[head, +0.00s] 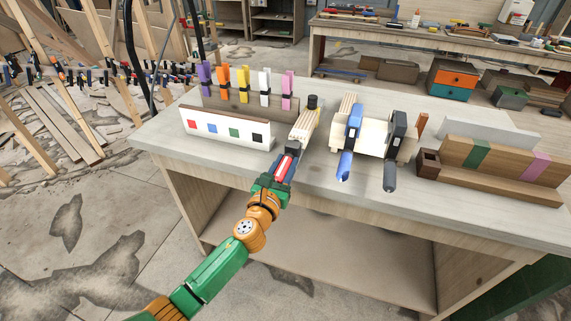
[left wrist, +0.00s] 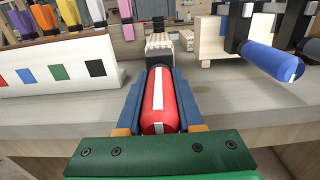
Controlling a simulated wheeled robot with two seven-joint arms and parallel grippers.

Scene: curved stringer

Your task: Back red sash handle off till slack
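The red sash handle (left wrist: 160,100) is a red cylinder with a white stripe, pointing toward me from the front of the bench; it also shows in the head view (head: 285,165). My left gripper (left wrist: 160,95) has one blue finger along each side of the handle, and the handle fills the space between them. In the head view my left gripper (head: 284,168) reaches the handle from the lower left. Beyond the handle lies a stack of pale wooden strips (head: 304,126) with a dark clamp part (head: 312,102) at its far end. My right gripper is not in view.
Right of the red handle, blue (head: 345,166) and dark grey (head: 390,175) clamp handles stick out past a pale wooden piece. At left stands a white board (head: 222,131) with coloured squares, with coloured clamps behind it. Brown boards (head: 500,165) lie at the right.

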